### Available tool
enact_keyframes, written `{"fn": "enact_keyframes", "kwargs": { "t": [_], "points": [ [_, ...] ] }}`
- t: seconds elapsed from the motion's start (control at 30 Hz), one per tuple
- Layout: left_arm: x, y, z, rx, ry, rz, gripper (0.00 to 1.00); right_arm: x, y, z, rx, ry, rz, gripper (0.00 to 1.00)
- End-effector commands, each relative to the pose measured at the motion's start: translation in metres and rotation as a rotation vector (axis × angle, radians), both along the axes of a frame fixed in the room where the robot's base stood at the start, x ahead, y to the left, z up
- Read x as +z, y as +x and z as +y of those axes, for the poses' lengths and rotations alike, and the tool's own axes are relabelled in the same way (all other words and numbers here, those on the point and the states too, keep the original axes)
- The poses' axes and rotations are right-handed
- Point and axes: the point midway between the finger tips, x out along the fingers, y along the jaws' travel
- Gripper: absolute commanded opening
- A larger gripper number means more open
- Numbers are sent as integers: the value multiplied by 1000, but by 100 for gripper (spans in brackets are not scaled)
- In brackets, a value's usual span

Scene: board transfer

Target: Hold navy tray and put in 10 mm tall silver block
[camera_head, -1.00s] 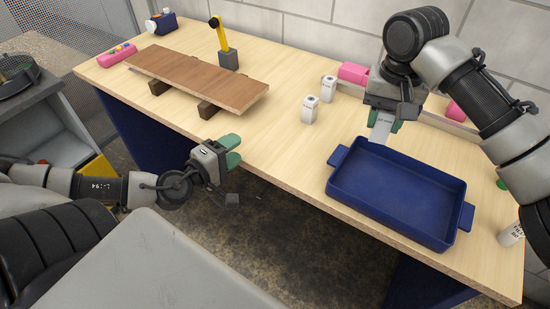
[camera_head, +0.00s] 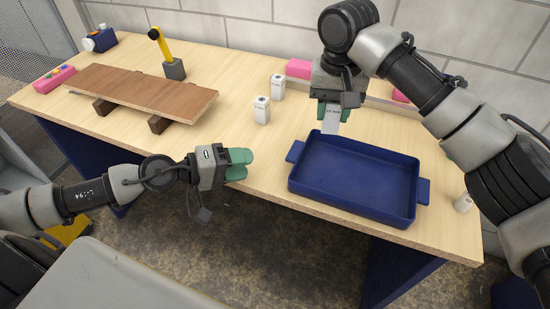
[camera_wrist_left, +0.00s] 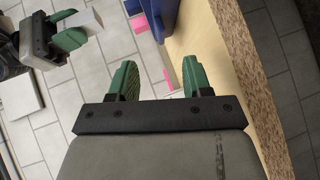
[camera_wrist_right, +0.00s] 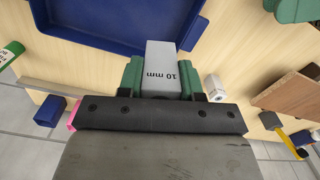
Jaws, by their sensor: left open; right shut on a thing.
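The navy tray (camera_head: 352,190) lies on the table at right, its left handle (camera_head: 295,151) pointing toward my left gripper; it also shows in the right wrist view (camera_wrist_right: 105,28). My right gripper (camera_head: 333,112) is shut on the silver block (camera_head: 331,124), labelled "10 mm" in the right wrist view (camera_wrist_right: 163,62). It holds the block at the tray's back left edge, above the table. My left gripper (camera_head: 240,163) is open and empty by the table's front edge, left of the tray and apart from it. The left wrist view shows its spread fingers (camera_wrist_left: 160,80).
Two white labelled blocks (camera_head: 262,110) (camera_head: 277,87) stand left of the tray. A brown board (camera_head: 140,92) rests on dark supports at left, with a yellow lever (camera_head: 164,45) behind it. A pink block (camera_head: 299,68) lies by the wall. The table between board and tray is mostly clear.

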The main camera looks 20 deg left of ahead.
Motion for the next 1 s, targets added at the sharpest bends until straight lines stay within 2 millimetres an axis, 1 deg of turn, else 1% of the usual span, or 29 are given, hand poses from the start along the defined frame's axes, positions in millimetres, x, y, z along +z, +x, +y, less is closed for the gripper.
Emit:
{"fn": "enact_keyframes", "kwargs": {
  "t": [0.17, 0.47, 0.8, 1.0],
  "points": [
    [-1, 10, -10, -1, 0, -8, 49, 0, 0, 0, 0, 0, -1, 5],
    [-9, 28, -30, -1, -3, -5, 49, 0, 0, 0, 0, 0, -1, 5],
    [-21, 59, -62, 1, -4, -3, 49, 0, 0, 0, 0, 0, -1, 5],
    [-25, 69, -73, 0, -1, -2, 49, 0, 0, 0, 0, 0, -1, 5]
  ]
}}
